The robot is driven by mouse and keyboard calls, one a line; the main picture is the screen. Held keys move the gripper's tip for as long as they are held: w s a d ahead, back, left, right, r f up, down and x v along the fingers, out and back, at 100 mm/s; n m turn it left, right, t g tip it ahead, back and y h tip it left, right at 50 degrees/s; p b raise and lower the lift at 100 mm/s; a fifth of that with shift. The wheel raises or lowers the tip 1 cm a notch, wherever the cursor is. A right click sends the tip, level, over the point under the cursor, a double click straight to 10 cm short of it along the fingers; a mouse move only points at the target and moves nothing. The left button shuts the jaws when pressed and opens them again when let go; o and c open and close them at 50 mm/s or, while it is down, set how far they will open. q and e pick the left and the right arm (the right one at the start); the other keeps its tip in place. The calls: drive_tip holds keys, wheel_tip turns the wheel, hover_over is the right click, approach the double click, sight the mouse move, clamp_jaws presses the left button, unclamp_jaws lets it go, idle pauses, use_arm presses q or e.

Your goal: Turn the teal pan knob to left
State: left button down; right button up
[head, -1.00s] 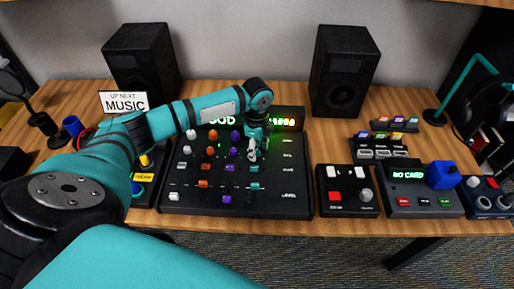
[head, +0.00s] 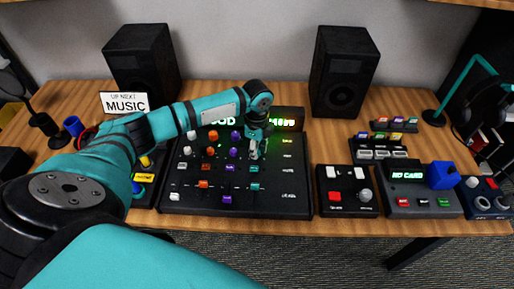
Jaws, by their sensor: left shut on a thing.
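The black mixer (head: 272,202) lies on the wooden desk with columns of white, orange, purple and teal knobs and faders. My left gripper (head: 254,154) points down over the teal column at the mixer's right side. It is shut on a small knob there, most likely the teal pan knob, which the fingers hide. A teal fader (head: 255,186) shows just below the gripper. My right gripper is not in view.
Two black speakers (head: 343,72) stand at the back. A black box with red and white buttons (head: 347,191) and a card player (head: 421,190) sit right of the mixer. A music sign (head: 125,103) stands at back left.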

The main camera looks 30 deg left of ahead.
use_arm(q)
drive_tip(key=n+p, duration=0.2)
drive_tip(key=p, duration=0.1)
drive_tip(key=n+p, duration=0.5)
drive_tip(key=p, duration=0.2)
drive_tip(key=shift+r+n, duration=0.35)
drive_tip(key=shift+n, duration=0.05)
drive_tip(key=n+p, duration=0.4)
drive_tip(key=n, duration=0.1)
drive_tip(key=shift+f, duration=0.1)
drive_tip(key=n+p, duration=0.2)
drive_tip(key=n, duration=0.2)
drive_tip(key=shift+w+f+p, duration=0.1)
drive_tip(key=shift+p, duration=0.2)
drive_tip(key=shift+n, duration=0.5)
drive_tip(key=c, duration=1.1)
unclamp_jaws()
drive_tip(key=shift+f, duration=0.1)
drive_tip(key=shift+c, duration=0.2)
wheel_tip(320, 180, up, 12)
